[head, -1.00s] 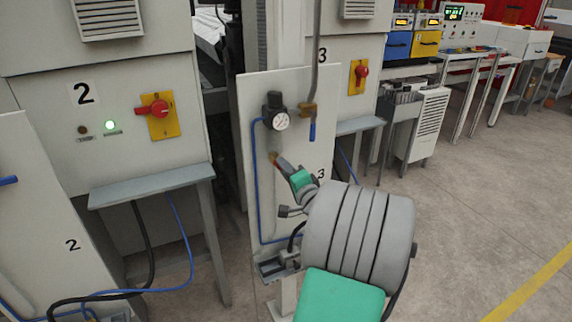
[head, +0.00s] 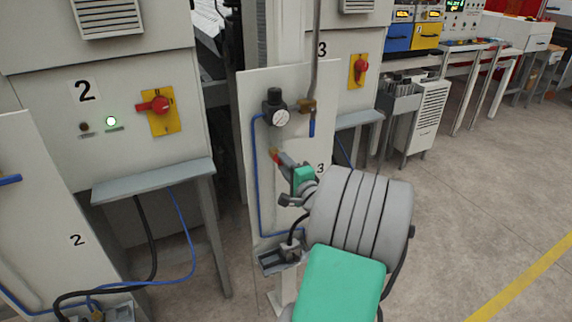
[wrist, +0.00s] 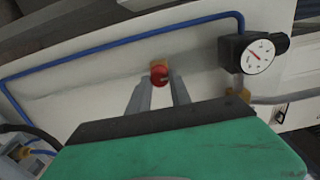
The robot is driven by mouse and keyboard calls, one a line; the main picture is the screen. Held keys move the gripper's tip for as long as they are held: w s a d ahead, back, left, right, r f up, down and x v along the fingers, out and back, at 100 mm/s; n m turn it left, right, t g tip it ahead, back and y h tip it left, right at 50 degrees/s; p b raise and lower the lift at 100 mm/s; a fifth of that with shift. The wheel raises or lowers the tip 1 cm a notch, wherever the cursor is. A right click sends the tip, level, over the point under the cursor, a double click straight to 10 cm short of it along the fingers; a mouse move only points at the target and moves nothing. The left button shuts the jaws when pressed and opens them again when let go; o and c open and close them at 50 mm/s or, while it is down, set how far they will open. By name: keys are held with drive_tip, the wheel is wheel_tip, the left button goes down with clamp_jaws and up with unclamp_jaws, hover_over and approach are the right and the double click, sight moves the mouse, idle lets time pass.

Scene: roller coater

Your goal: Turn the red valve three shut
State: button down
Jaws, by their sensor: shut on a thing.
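The red valve (head: 276,157) is on the white upright panel (head: 300,85) marked 3, below the gauge and partly hidden by my fingers. My gripper (head: 283,160) reaches the panel from the lower right. In the wrist view its two grey fingertips (wrist: 160,82) are on both sides of the red handle, closed on it. The handle's exact angle is hard to tell.
A pressure gauge (head: 281,118) and a blue-handled fitting (head: 312,127) sit above the valve. A blue hose (head: 257,180) runs down the panel's left side. A grey shelf (head: 155,181) juts out at left. The floor (head: 470,210) at right is clear.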

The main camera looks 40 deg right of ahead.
drive_tip(key=c, duration=1.2)
unclamp_jaws()
drive_tip(key=shift+o, duration=0.2)
drive_tip(key=b+v, duration=0.1)
drive_tip(key=v, duration=0.6)
drive_tip(key=shift+s+a, duration=0.2)
drive_tip(key=shift+s, duration=0.2)
